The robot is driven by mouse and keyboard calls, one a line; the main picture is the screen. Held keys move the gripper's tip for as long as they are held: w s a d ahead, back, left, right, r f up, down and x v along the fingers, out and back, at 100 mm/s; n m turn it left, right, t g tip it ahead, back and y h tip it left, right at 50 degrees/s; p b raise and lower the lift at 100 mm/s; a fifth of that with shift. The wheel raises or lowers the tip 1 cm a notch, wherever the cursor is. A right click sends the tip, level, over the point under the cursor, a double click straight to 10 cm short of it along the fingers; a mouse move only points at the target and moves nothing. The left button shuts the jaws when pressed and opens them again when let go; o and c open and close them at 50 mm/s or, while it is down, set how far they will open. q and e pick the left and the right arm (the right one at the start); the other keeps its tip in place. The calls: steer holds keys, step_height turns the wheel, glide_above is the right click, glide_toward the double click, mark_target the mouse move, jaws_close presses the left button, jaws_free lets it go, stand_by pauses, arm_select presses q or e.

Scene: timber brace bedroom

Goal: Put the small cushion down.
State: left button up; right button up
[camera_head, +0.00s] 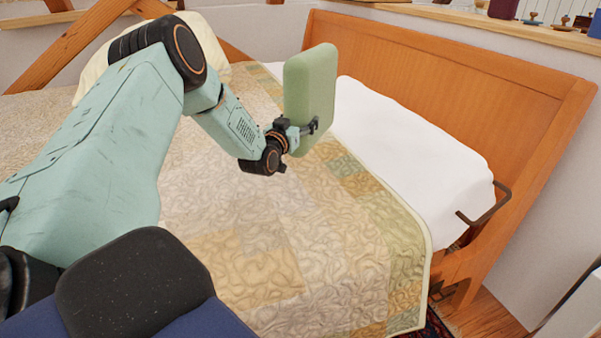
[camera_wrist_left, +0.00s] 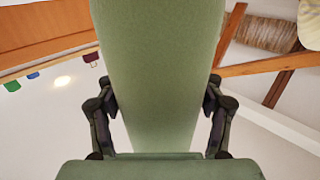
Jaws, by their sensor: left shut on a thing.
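The small cushion (camera_head: 311,92) is pale green and block-shaped. It stands roughly upright in my left gripper (camera_head: 302,132), above the quilt near the white pillow. My left gripper is shut on it near its lower end. In the left wrist view the cushion (camera_wrist_left: 160,70) fills the middle between the two fingers of the gripper (camera_wrist_left: 160,112). Whether the cushion's lower edge touches the bed is hard to tell. My right gripper is not in view.
The bed has a patchwork quilt (camera_head: 240,235), a white pillow (camera_head: 400,150) and a wooden headboard (camera_head: 450,75). A cream cushion (camera_head: 205,40) lies at the far left, behind my arm. A shelf (camera_head: 480,22) with small objects runs behind the headboard. The quilt's front middle is clear.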

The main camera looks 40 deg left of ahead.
arm_select(q)
step_height(320, 180, down, 5)
steer(key=shift+w+a+f+b, duration=0.1)
steer(key=shift+a+b, duration=0.05)
steer(key=shift+b, duration=0.8)
steer(key=shift+f, duration=0.3)
step_height(320, 180, down, 4)
steer(key=shift+r+b, duration=0.2)
steer(key=shift+b, duration=0.85)
steer(key=shift+r, duration=0.1)
steer(key=o, duration=1.6)
steer(key=shift+o, duration=0.2)
steer(key=shift+s, duration=0.2)
